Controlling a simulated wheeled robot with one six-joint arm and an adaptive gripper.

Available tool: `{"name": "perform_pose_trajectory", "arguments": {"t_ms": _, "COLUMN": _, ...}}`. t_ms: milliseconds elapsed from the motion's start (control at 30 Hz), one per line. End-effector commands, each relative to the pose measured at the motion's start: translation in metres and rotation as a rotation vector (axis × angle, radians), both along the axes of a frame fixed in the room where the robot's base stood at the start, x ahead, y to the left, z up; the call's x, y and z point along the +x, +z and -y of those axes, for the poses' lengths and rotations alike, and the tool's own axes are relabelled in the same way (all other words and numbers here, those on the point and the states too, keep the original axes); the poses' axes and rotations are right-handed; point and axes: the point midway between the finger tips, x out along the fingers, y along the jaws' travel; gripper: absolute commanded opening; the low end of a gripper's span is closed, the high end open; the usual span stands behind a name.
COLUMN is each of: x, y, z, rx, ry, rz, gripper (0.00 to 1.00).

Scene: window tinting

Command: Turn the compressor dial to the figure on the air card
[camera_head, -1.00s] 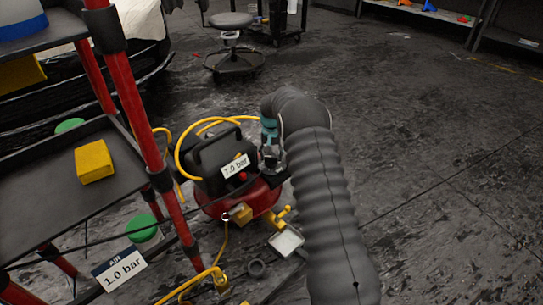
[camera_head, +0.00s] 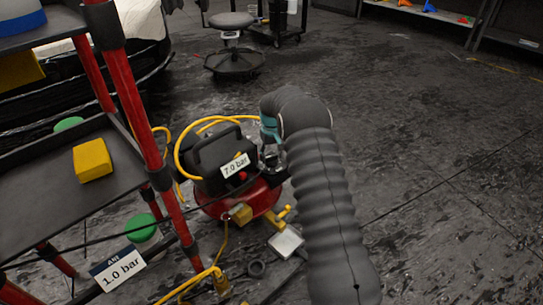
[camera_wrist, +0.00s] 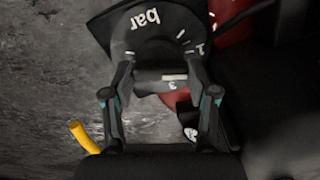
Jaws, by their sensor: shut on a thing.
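The air card (camera_head: 117,270) hangs at the lower left and reads 1.0 bar. The red and black compressor (camera_head: 262,198) stands on the floor beside the red-legged cart, with a label (camera_head: 235,165) that appears to read 7.0 bar. My gripper (camera_wrist: 163,72) reaches down at the compressor's right side and is shut on the dial knob (camera_wrist: 160,86), one finger on each side. The curved dial plate (camera_wrist: 150,25) shows "bar" and a few figures with ticks; a short white mark lies between the fingers. In the head view my arm hides most of the gripper and dial.
The cart (camera_head: 40,190) with a yellow sponge (camera_head: 92,160) stands close on the left. Yellow hose (camera_head: 182,150) loops round the compressor. A stool (camera_head: 232,40) is behind. The floor to the right is clear.

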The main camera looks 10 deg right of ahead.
Motion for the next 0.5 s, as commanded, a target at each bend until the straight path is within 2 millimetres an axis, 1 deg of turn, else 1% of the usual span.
{"name": "perform_pose_trajectory", "arguments": {"t_ms": 200, "x": 0.0002, "y": -0.0004, "z": -0.0004, "rx": 0.000, "ry": 0.104, "rz": 0.001, "gripper": 0.23}}
{"name": "perform_pose_trajectory", "arguments": {"t_ms": 500, "x": 0.0003, "y": -0.0002, "z": -0.0004, "rx": 0.001, "ry": 0.158, "rz": 0.002, "gripper": 0.23}}
